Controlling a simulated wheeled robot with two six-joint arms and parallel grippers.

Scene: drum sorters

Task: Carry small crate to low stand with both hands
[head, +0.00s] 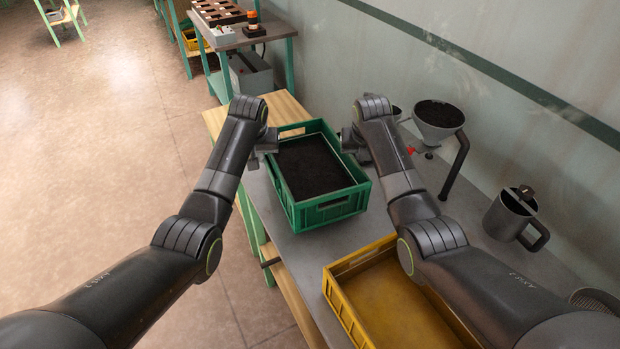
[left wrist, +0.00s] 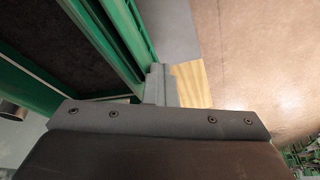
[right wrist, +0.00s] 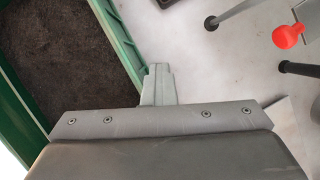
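The small green crate (head: 327,207) is filled with dark soil and sits level over the grey bench top; I cannot tell whether its base touches it. My left gripper (head: 266,142) is at the crate's left side. In the left wrist view its fingers (left wrist: 158,84) are together, close against the outside of the green wall (left wrist: 120,45). My right gripper (head: 352,140) is at the opposite side. Its fingers (right wrist: 158,84) are also together, beside the green wall (right wrist: 118,40). Exact contact is hidden. A pale wooden top (head: 287,107) beyond the crate may be the low stand.
A yellow tray (head: 347,309) stands on the bench nearer me. A funnel on a holder (head: 438,118) and a metal jug (head: 508,215) are to the right, along the wall. A shelf unit (head: 245,38) stands behind.

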